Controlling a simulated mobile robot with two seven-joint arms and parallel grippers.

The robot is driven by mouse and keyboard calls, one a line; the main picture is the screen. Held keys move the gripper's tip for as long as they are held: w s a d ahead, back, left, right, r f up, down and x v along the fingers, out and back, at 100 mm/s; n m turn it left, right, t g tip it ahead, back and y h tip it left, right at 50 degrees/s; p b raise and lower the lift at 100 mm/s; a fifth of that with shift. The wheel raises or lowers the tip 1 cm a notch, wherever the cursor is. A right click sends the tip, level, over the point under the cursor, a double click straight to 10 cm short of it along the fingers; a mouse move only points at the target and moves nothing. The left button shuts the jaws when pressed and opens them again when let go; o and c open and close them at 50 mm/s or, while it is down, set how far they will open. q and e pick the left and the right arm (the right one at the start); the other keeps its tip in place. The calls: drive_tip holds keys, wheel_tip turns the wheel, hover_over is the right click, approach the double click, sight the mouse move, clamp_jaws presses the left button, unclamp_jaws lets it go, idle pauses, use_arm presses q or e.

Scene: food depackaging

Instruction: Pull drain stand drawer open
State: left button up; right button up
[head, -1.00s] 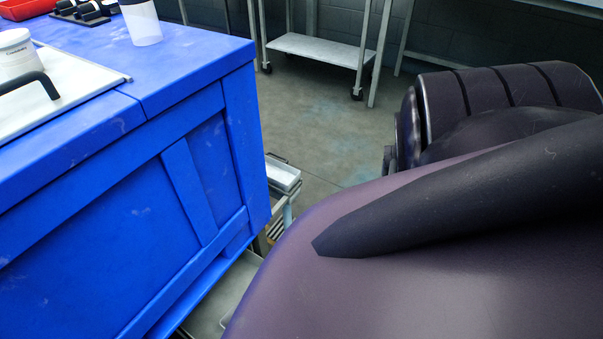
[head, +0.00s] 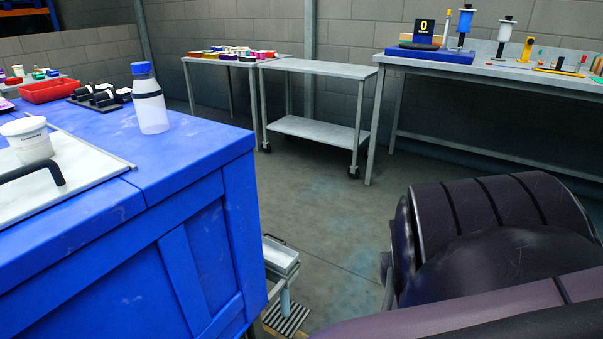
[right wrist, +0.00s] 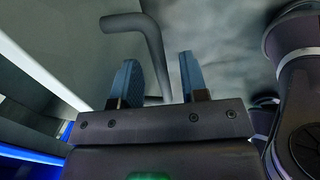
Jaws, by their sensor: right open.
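In the right wrist view, my right gripper (right wrist: 158,80) is open, with its two blue fingers apart. A bent grey bar handle (right wrist: 152,42) comes from a pale panel (right wrist: 55,45) at the upper left and runs down between the fingers. I cannot tell whether the fingers touch it. In the head view, a small metal stand with a tray-like top (head: 281,258) shows partly behind the right end of the blue bench (head: 190,170). I cannot tell whether the handle belongs to it. My left gripper is not in view.
On the bench are a clear bottle with a blue cap (head: 150,100), a white tub (head: 27,140), a red tray (head: 52,90) and a panel with a black handle (head: 35,172). A wheeled cart (head: 318,66) and tables stand behind. The floor (head: 330,215) between is clear.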

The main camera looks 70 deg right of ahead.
wheel_tip(320, 180, up, 3)
drive_tip(key=shift+w+f+p, duration=0.1)
drive_tip(key=shift+w+p, duration=0.05)
drive_tip(key=shift+p, duration=0.5)
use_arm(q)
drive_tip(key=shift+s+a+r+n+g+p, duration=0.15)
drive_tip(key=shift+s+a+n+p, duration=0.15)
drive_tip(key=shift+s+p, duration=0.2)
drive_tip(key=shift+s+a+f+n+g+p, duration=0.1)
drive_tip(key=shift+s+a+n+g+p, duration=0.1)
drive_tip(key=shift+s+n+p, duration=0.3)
use_arm(e)
drive_tip(key=r, duration=0.1)
drive_tip(key=s+r, duration=0.1)
drive_tip(key=r, duration=0.2)
drive_tip(key=shift+s+a+r, duration=0.15)
drive_tip(key=shift+s, duration=0.1)
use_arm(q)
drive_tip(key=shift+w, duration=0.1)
